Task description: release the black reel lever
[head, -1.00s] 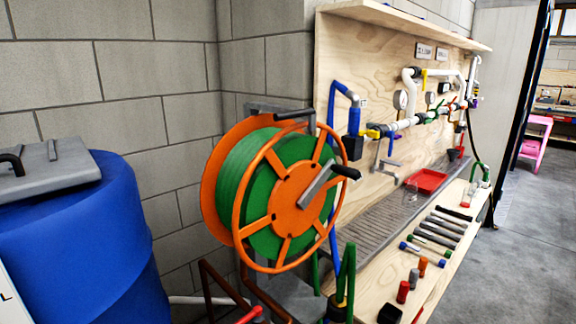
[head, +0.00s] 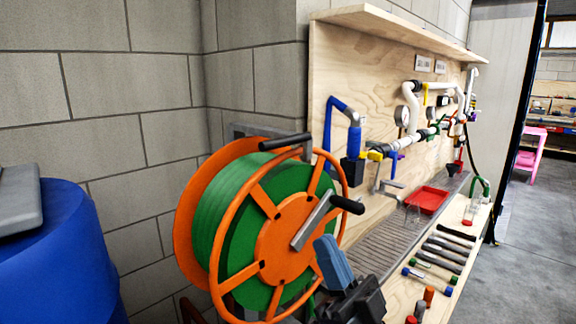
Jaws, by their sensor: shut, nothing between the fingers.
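A hose reel (head: 280,255) with orange rims and green hose stands near the wall corner. A black lever (head: 284,142) sticks out level at the top of the reel, beside the orange rim. A grey crank (head: 312,222) with a black handle (head: 347,204) is on the reel's orange hub. My gripper (head: 326,246), with blue fingers on a dark body, is at the bottom middle, in front of the reel's lower right. It is shut and empty, below the crank and well below the lever. It hides part of the lower rim.
A blue barrel (head: 62,262) stands at the left. To the right, a wooden panel (head: 350,72) carries pipes, and the bench below has a red tray (head: 427,199) and several tools. The grey floor (head: 535,250) is clear at the far right.

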